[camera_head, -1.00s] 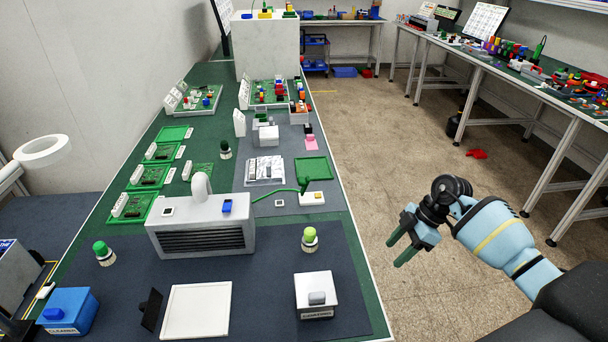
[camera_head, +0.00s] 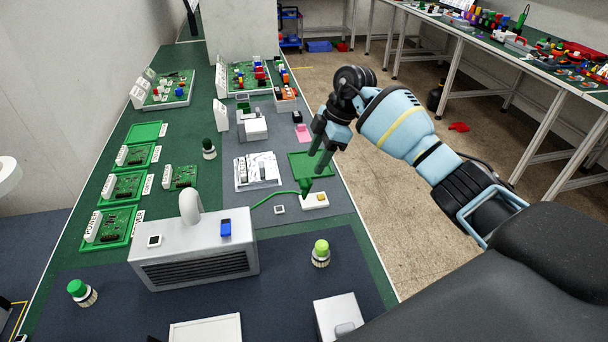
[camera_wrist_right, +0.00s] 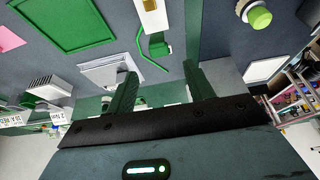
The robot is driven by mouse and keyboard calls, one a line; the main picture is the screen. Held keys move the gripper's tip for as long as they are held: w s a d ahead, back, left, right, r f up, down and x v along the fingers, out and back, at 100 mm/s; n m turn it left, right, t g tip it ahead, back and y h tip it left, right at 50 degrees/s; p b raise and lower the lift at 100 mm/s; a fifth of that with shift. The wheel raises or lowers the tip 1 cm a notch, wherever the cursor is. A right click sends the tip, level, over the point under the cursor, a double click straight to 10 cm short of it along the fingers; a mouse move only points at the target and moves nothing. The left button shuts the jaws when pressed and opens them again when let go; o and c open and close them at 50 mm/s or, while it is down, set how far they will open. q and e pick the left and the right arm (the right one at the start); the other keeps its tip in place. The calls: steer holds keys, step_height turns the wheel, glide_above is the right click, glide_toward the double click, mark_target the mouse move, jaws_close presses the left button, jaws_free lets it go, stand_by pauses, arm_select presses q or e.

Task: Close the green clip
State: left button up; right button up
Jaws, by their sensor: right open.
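A small green piece (camera_head: 304,186) at the end of a thin green cable, which looks like the green clip, is beside a white block with a yellow top (camera_head: 315,200) on the bench. Whether the clip is open or shut is too small to tell. It also shows in the right wrist view (camera_wrist_right: 158,46), near the white block (camera_wrist_right: 152,20), beyond my fingertips. My right gripper (camera_head: 317,161) points down above the bench's right side, just behind the clip in the picture. Its green fingers (camera_wrist_right: 160,72) are apart with nothing held between them. My left gripper is not in view.
A green tray (camera_head: 299,166) lies flat behind the clip, near the fingertips. A grey vented box (camera_head: 185,262) with a curved spout stands left and in front. A green-capped bottle (camera_head: 320,253) stands in front of the white block. The bench's right edge is close.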

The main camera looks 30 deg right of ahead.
mark_target(304, 182)
steer(key=x, duration=0.7)
steer(key=shift+w+f, duration=0.1)
steer(key=shift+f, duration=0.1)
steer(key=shift+c, duration=0.2)
steer(key=c, duration=0.9)
